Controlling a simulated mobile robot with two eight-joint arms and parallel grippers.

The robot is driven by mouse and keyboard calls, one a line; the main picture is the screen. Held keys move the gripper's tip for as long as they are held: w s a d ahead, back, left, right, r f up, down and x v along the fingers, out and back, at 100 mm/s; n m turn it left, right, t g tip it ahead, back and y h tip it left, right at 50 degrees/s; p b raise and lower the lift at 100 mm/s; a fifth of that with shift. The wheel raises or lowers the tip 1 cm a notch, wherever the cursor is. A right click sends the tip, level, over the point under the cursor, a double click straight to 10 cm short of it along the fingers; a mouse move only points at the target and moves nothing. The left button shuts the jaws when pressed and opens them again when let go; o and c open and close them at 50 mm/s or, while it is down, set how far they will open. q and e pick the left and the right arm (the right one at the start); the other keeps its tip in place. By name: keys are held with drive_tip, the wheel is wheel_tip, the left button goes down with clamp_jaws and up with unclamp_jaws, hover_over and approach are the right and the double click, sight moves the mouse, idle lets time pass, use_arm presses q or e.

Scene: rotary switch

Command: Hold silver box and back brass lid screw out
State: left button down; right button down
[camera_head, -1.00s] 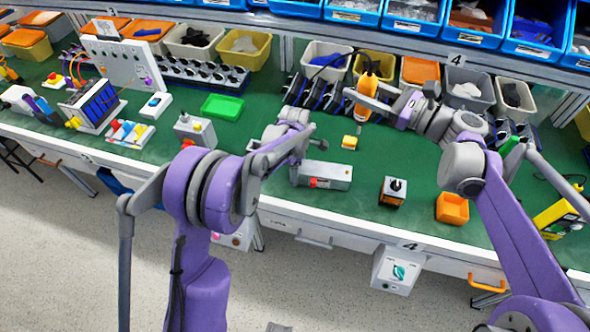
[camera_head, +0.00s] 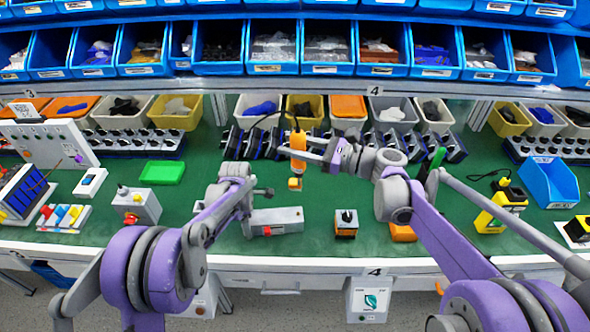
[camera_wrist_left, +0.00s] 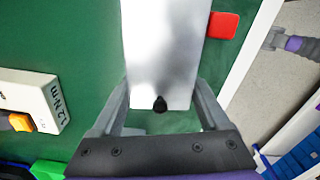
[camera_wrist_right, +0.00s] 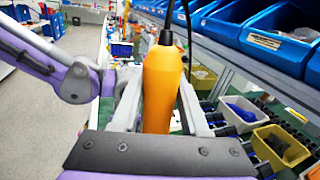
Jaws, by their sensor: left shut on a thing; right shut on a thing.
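The silver box (camera_head: 285,218) lies on the green bench and has a red part at its front. My left gripper (camera_head: 247,222) is shut on its left end; the left wrist view shows the box (camera_wrist_left: 165,50) between the fingers (camera_wrist_left: 158,110), with a small black knob on its end. My right gripper (camera_head: 304,156) is shut on an upright orange power screwdriver (camera_head: 298,142), which also fills the fingers in the right wrist view (camera_wrist_right: 162,90). The screwdriver is behind the box, above a small yellow block (camera_head: 295,184); contact is unclear. I cannot make out the brass lid screw.
A black-and-orange switch unit (camera_head: 346,224) stands right of the box, and an orange tray (camera_head: 402,233) lies farther right. A grey box with buttons (camera_head: 137,206) stands to the left. Bins line the back.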

sight(294, 164)
drive_tip(key=shift+m, duration=0.6)
drive_tip(key=f, duration=0.4)
drive_tip(key=w+f, duration=0.1)
drive_tip(key=f, duration=0.2)
drive_tip(key=shift+w+d+f, duration=0.1)
drive_tip(key=shift+f, duration=2.2)
use_arm(q)
drive_tip(key=c, duration=0.6)
unclamp_jaws()
clamp_jaws()
use_arm(e)
drive_tip(key=c, duration=0.9)
unclamp_jaws()
clamp_jaws()
drive_tip(key=shift+w, duration=0.1)
